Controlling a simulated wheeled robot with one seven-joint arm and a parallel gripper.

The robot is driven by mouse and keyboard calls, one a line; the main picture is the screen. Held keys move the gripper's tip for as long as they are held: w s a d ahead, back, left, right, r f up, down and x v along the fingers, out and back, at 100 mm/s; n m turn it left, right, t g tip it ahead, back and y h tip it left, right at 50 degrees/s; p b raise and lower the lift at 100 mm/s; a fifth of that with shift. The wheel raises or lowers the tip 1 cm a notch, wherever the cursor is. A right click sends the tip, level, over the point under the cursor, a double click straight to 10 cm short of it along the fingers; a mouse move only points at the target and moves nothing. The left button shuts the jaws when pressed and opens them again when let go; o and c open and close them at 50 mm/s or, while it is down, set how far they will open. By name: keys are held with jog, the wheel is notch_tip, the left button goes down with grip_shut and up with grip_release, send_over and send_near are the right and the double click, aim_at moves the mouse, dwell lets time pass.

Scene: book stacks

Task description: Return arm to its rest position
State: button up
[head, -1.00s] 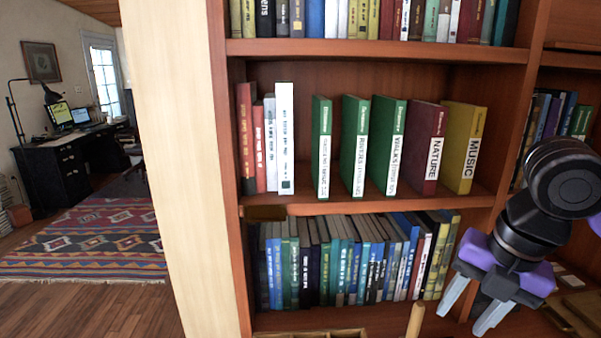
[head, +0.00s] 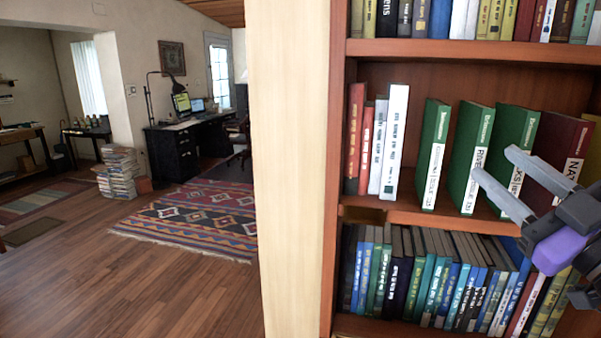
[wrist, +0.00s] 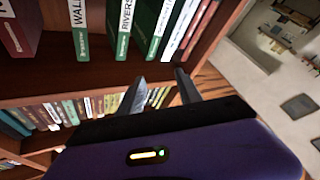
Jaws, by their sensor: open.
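My gripper (head: 489,164) is at the right of the head view, with two grey fingers spread apart and a purple and dark body. It is empty. Its fingers point left and up in front of the middle shelf's books and cover parts of a green book (head: 515,130) and a maroon book (head: 556,147). In the wrist view my gripper's two fingers (wrist: 158,90) are apart, with nothing between them, below the book row. Most of my arm is out of the head view.
The bookcase (head: 440,47) fills the right side, with a pale side panel (head: 288,170). Green books (head: 434,140) and a white book (head: 396,130) stand on the middle shelf. Open wooden floor (head: 150,280) and a patterned rug (head: 195,220) lie to the left.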

jog(key=s+d+f+m+h, duration=0.1)
jog(key=s+f+m+h, duration=0.55)
jog(key=f+m, duration=0.2)
jog(key=s+d+f+m+h, duration=0.1)
jog(key=s+f+m+h, duration=0.4)
jog(key=f+m+h, duration=0.3)
jog(key=s+a+f+n+g+y, duration=0.3)
jog(key=s+a+f+y, duration=0.1)
jog(key=s+f, duration=0.6)
jog(key=s+a+f+n+g+y, duration=0.3)
jog(key=s+a+f, duration=0.3)
jog(key=s+f, duration=0.5)
jog(key=s+y, duration=0.1)
jog(key=s, duration=0.4)
jog(key=shift+s+a+f, duration=0.15)
jog(key=shift+o, duration=0.5)
jog(key=shift+n+y, duration=0.25)
